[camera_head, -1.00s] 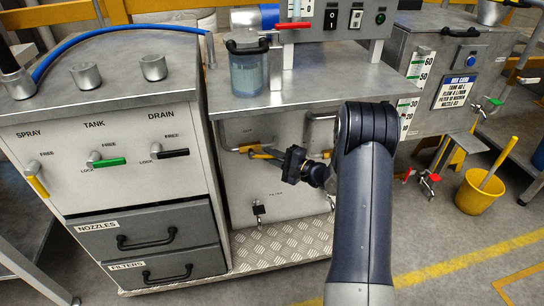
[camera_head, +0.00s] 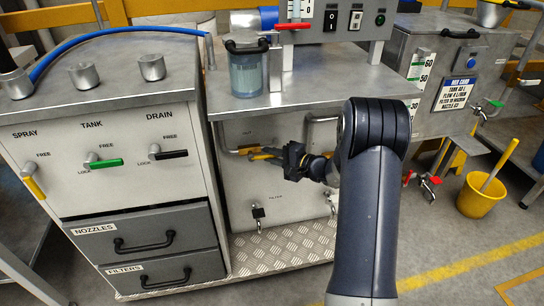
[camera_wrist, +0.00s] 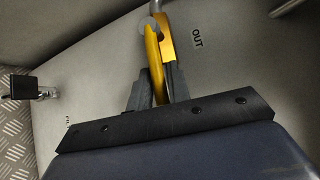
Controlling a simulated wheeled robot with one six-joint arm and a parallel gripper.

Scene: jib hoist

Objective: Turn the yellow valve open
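The yellow valve (camera_head: 262,155) is a lever on the bent pipe under the middle counter, on the grey panel. In the wrist view its yellow lever (camera_wrist: 155,65) runs from the pipe down between my fingers, beside the label OUT. My gripper (camera_head: 280,156) reaches in from the right, level with the lever. In the wrist view my gripper (camera_wrist: 158,90) has one dark finger on each side of the lever, with no clear gap showing. The lever's lower end is hidden by the fingers and palm.
Another yellow handle (camera_head: 34,188) is on the left cabinet under SPRAY, beside green (camera_head: 103,162) and black (camera_head: 168,154) handles. A second bent pipe (camera_head: 322,120) is right of the valve. The counter edge (camera_head: 300,108) overhangs the work area. A black knob (camera_wrist: 18,82) is left in the wrist view.

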